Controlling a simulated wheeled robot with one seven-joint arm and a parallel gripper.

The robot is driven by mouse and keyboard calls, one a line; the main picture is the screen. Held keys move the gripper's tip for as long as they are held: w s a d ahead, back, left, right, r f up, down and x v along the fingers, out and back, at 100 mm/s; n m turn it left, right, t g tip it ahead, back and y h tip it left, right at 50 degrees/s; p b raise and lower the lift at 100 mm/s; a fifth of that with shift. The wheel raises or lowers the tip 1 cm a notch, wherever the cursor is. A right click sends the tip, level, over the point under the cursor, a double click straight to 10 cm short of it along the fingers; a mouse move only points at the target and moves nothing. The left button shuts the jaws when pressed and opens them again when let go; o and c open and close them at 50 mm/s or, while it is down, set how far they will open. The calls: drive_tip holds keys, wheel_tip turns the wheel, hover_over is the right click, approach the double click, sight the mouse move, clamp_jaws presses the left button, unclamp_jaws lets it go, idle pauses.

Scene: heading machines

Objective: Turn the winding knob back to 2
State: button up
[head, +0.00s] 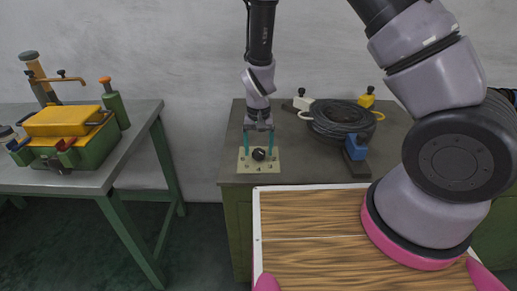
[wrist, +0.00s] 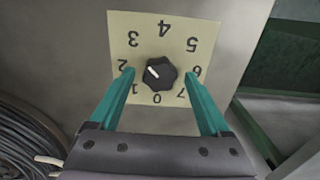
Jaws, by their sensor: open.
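The winding knob (wrist: 160,74) is a small black knob on a pale yellow dial plate (wrist: 148,22) with the numbers 0 to 7. In the wrist view its white pointer line aims left and slightly up, seemingly between 2 and 3. In the head view the knob (head: 259,154) sits on its plate (head: 245,167) near the front edge of the middle bench. My gripper (wrist: 158,72) is open, with one teal finger to each side of the knob. A gap shows between each finger and the knob. The fingertips lie over the plate near 2 and 6.
A coil of black cable (head: 342,118) and a blue block (head: 356,146) lie right of the plate. A yellow and green machine (head: 66,125) stands on the left table (head: 105,175). A wooden board (head: 310,245) is in front of the bench.

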drive_tip(key=shift+f, duration=0.1)
clamp_jaws()
drive_tip(key=shift+n, duration=0.3)
drive_tip(key=n, duration=0.4)
drive_tip(key=shift+n, duration=2)
unclamp_jaws()
